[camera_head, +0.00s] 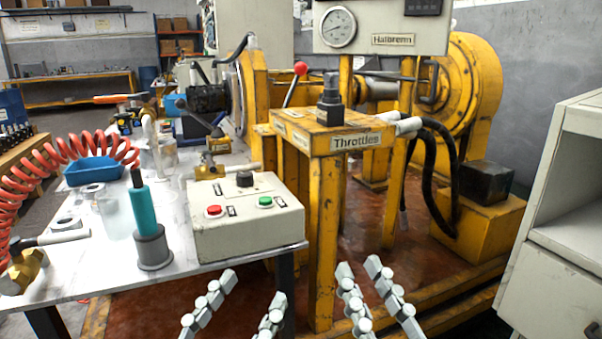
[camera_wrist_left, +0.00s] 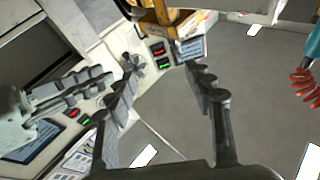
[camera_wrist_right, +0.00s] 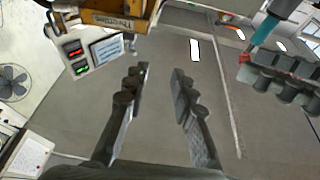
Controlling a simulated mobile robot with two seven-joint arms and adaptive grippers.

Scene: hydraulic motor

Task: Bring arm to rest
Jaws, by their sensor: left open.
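My left gripper (camera_head: 254,287) is at the bottom of the head view, in front of the table's front right corner. Its fingers are apart with nothing between them, as the left wrist view also shows (camera_wrist_left: 160,62). My right gripper (camera_head: 358,266) is to its right, in front of the yellow stand's leg. Its fingers are also apart and empty, as the right wrist view shows (camera_wrist_right: 160,75). Both grippers' fingers point up and forward in the head view. Neither touches anything that I can see. The arms behind the fingers are out of the head view.
The table (camera_head: 100,276) holds a button box (camera_head: 245,215), a teal-handled tool (camera_head: 145,213) in a grey holder, and a blue tray (camera_head: 94,171). The yellow throttle stand (camera_head: 324,235) is ahead. A white cabinet (camera_head: 560,260) stands at right. A red coiled hose (camera_head: 60,160) hangs at left.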

